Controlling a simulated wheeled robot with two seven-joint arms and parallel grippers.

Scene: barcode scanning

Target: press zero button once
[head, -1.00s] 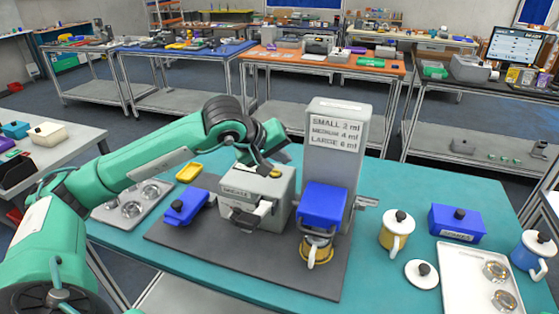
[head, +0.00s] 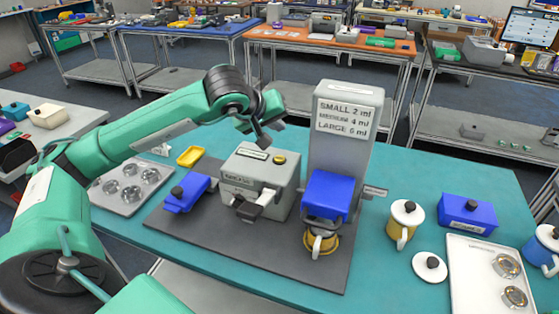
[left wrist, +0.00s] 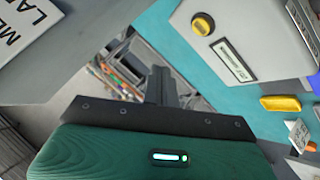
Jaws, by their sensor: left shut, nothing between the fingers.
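A round yellow button (head: 279,159) sits on top of a grey box-shaped machine (head: 243,175) in the middle of the mat. A small white label (head: 252,151) lies beside it; its print is too small to read. The button (left wrist: 203,24) and the label (left wrist: 231,60) also show in the left wrist view. My left gripper (head: 263,139) is above the machine's back edge, apart from the button and a little to its left in the picture. Its fingers (left wrist: 161,87) are shut and empty in the left wrist view. My right gripper is not in view.
A tall grey dispenser (head: 349,110) with a size sign and blue front stands just right of the machine. A blue container (head: 186,194) and yellow tray (head: 191,156) are left.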

